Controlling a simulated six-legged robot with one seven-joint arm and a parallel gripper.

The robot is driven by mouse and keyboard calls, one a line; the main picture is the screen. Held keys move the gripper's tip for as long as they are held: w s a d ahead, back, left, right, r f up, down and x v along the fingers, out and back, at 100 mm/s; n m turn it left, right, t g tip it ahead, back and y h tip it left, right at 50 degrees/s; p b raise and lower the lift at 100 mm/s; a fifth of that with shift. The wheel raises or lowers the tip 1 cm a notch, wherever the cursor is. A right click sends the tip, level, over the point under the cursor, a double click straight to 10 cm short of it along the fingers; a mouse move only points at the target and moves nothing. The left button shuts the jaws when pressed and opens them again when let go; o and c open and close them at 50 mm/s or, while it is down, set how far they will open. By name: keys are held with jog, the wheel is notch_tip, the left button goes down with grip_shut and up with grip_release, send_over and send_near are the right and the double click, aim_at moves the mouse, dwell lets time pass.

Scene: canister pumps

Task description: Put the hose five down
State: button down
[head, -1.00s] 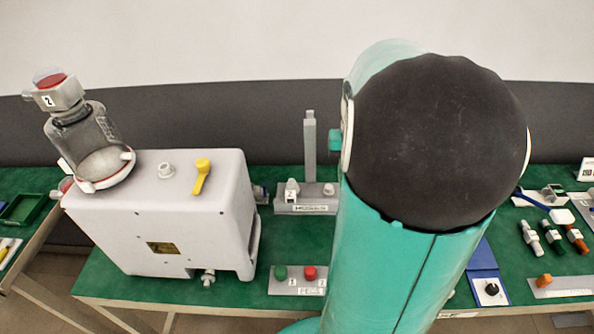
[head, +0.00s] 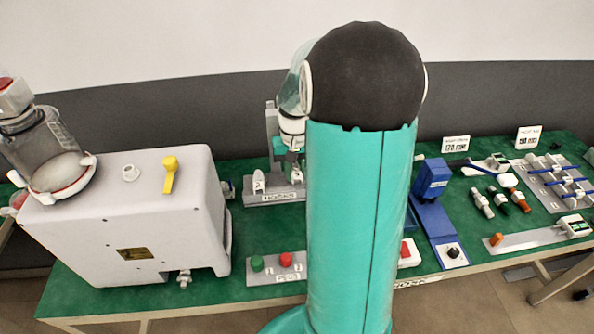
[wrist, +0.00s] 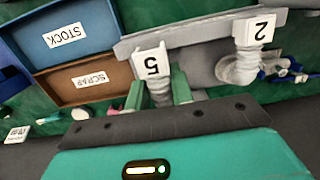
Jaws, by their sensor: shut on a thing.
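Hose five (wrist: 153,64), a pale ribbed hose end with a white label "5", is between the two green fingers of my gripper (wrist: 156,94) in the wrist view. The gripper is shut on it. Hose two (wrist: 240,66), with a label "2", stands to its right by the grey rack (wrist: 193,33). In the head view my gripper (head: 291,160) is over the rack (head: 262,198), partly behind my arm, and hose two (head: 258,182) is at the rack's left. I cannot tell whether hose five touches the rack.
A blue STOCK tray (wrist: 101,12) and a brown SCRAP tray (wrist: 116,58) lie left of hose five in the wrist view. In the head view a white pump housing (head: 120,215) stands left, a button box (head: 274,270) in front. Blue fixtures and small parts fill the right side.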

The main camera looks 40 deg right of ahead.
jog(key=c, duration=1.5)
grip_release()
jog(key=shift+w+f, duration=0.25)
jog(key=o, duration=0.3)
jog(key=shift+s, duration=0.15)
jog(key=shift+s+r, duration=0.15)
jog(key=shift+s, duration=0.05)
jog(key=shift+w+d, duration=0.1)
jog(key=shift+w, duration=0.1)
jog(key=shift+s+r, duration=0.1)
notch_tip(320, 180, up, 12)
jog(key=shift+w+d, duration=0.25)
jog(key=shift+w, duration=0.15)
jog(key=shift+s, duration=0.1)
